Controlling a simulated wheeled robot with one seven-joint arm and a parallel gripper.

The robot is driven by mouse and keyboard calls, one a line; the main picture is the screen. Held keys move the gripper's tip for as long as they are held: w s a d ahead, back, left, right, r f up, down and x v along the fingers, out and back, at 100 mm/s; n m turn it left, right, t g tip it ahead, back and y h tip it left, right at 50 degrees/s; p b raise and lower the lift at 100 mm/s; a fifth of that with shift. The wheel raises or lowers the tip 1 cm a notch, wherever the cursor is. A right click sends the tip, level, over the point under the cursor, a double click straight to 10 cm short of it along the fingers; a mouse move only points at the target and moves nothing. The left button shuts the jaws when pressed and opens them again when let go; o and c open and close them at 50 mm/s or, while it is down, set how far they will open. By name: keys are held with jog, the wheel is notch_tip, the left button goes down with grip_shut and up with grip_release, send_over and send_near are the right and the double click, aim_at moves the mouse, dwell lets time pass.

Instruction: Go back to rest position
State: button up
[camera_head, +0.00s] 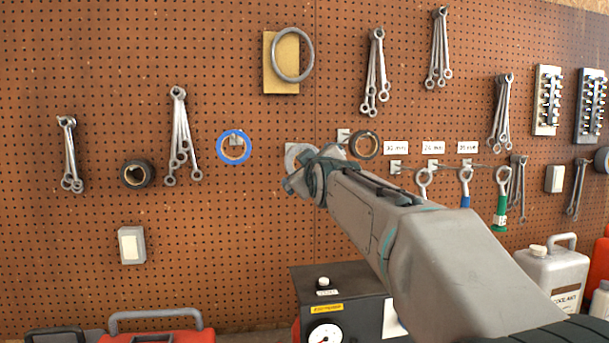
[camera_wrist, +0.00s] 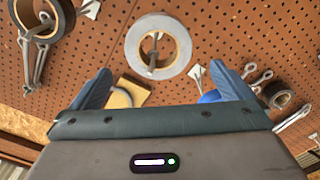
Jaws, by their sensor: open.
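My gripper (camera_head: 305,172) is raised in front of the pegboard, at the far end of my outstretched arm. In the wrist view my gripper (camera_wrist: 162,70) has its two blue fingers spread wide with nothing held between them. A grey tape roll (camera_wrist: 136,40) hangs on a peg just beyond the fingertips, and no finger is seen touching it. In the head view the grey roll (camera_head: 292,154) is mostly hidden behind my gripper.
A blue tape ring (camera_head: 221,150) hangs left of my gripper, and a dark tape roll (camera_head: 353,146) hangs to its right. Several wrench sets hang around. Below stand a dark box with a gauge (camera_head: 345,285), a red toolbox (camera_head: 180,336) and a coolant jug (camera_head: 550,272).

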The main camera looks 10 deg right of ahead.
jog(key=s+b, duration=0.2)
jog(key=s, duration=0.6)
jog(key=s+f+m+g, duration=0.2)
jog(key=s+f+g, duration=0.25)
jog(key=f, duration=0.65)
jog(key=s+f+m+g, duration=0.25)
jog(key=s+f, duration=0.35)
jog(key=f, duration=0.4)
jog(key=s+f+m+g, duration=0.1)
jog(key=s+f+g, duration=0.35)
jog(key=f, duration=0.65)
jog(key=s+f+m+g, duration=0.2)
jog(key=s+f+g, duration=0.1)
jog(key=s+f, duration=0.6)
jog(key=s, duration=0.2)
jog(key=shift+s+f+g, duration=0.3)
jog(key=shift+f+g, duration=0.05)
